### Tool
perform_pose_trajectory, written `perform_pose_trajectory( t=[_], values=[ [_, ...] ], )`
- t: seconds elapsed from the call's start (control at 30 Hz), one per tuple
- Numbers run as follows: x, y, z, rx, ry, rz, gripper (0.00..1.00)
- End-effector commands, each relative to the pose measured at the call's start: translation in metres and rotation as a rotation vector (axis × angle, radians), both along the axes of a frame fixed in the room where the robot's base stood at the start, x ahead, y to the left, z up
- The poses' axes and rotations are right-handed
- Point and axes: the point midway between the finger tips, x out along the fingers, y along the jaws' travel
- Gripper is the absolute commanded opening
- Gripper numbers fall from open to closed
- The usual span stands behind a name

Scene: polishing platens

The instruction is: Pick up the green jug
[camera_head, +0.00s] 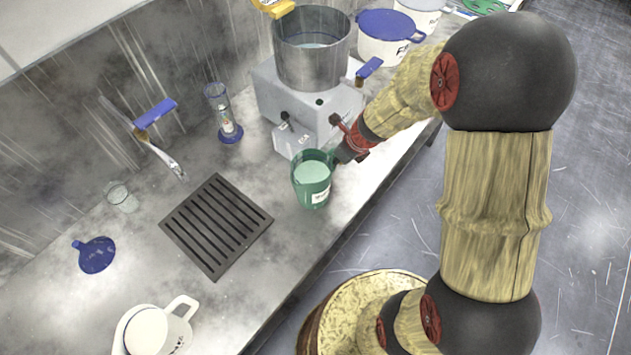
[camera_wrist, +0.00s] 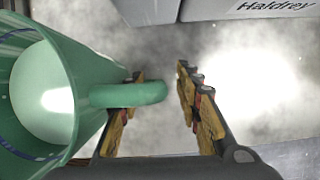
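The green jug (camera_head: 309,190) stands upright on the metal counter near its front edge, with pale liquid inside and a white label. In the wrist view the jug (camera_wrist: 88,75) fills the left side, its handle (camera_wrist: 130,94) pointing right. My gripper (camera_head: 345,152) is at the jug's right side, at the handle. In the wrist view my gripper (camera_wrist: 160,78) is open. The handle crosses over the left finger and its outer end lies between the fingers, with a gap to the right finger. The lower part of the handle is hidden.
A grey machine (camera_head: 318,108) bearing a steel pot (camera_head: 310,62) stands just behind the jug. A black drain grate (camera_head: 216,226) lies to the left. A blue-based glass cylinder (camera_head: 222,112), a blue funnel (camera_head: 96,255) and a white jug (camera_head: 154,329) stand farther off. The counter right of the jug is clear.

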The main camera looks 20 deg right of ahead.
Motion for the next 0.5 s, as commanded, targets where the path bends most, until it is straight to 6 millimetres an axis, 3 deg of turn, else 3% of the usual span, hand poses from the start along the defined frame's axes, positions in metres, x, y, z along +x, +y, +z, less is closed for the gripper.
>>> perform_pose_trajectory(
  t=[0.2, 0.5],
  values=[
    [0.0006, 0.0001, -0.0001, -0.001, -0.001, 0.000, 0.34],
    [0.0004, 0.0000, -0.0002, -0.001, -0.001, 0.000, 0.17]
  ],
)
